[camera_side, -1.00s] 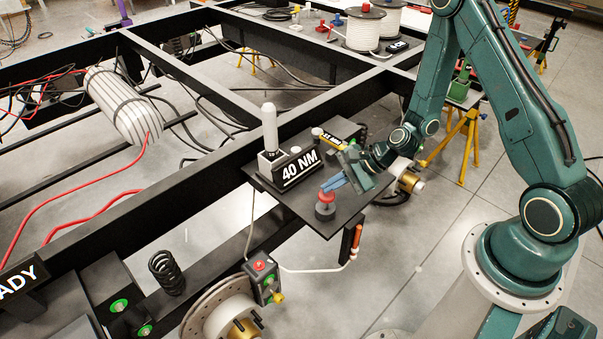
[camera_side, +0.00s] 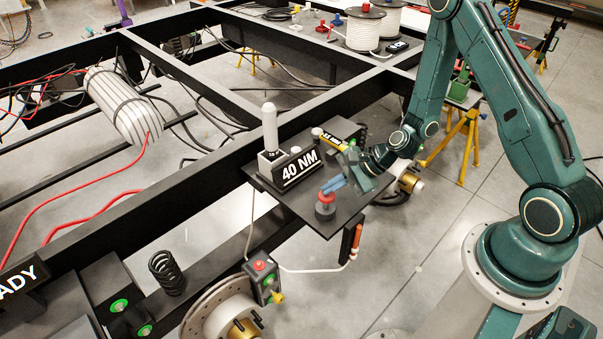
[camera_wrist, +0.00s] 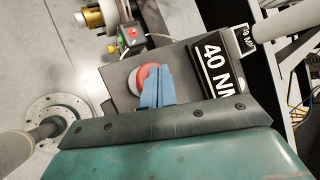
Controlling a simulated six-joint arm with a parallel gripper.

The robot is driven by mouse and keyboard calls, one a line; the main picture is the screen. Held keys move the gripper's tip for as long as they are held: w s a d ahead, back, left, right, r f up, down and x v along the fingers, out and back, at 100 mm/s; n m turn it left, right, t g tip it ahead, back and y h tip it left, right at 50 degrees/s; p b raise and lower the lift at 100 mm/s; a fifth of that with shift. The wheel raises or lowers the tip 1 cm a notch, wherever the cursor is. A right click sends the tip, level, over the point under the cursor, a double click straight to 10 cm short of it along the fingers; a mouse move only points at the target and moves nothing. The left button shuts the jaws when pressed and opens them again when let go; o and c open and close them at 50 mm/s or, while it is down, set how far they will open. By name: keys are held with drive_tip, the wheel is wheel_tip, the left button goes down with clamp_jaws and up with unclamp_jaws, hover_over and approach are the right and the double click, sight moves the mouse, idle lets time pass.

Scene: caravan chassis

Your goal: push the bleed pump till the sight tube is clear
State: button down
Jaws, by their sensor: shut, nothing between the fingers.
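The bleed pump appears to be the red-topped round button (camera_side: 325,198) on the dark plate, and it also shows in the wrist view (camera_wrist: 146,76). My gripper (camera_side: 331,186) is shut and empty. In the wrist view its blue fingertips (camera_wrist: 157,74) overlap the right side of the red cap. I cannot tell whether they touch it or how far it is pressed. A small orange tube (camera_side: 357,238) hangs below the plate's front edge, with a white hose at its lower end. It may be the sight tube. I cannot make out its contents.
A "40 NM" sign (camera_side: 300,170) and a white-topped upright cylinder (camera_side: 269,128) stand behind the button. A box with a red button (camera_side: 260,268) sits by the brake disc (camera_side: 215,308). Open floor lies right of the plate.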

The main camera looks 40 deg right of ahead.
sight(331, 194)
drive_tip(key=shift+f, duration=1)
idle(1.2)
drive_tip(key=shift+r, duration=0.15)
idle(0.3)
drive_tip(key=shift+r, duration=1.55)
drive_tip(key=shift+r, duration=0.1)
drive_tip(key=shift+r, duration=2.4)
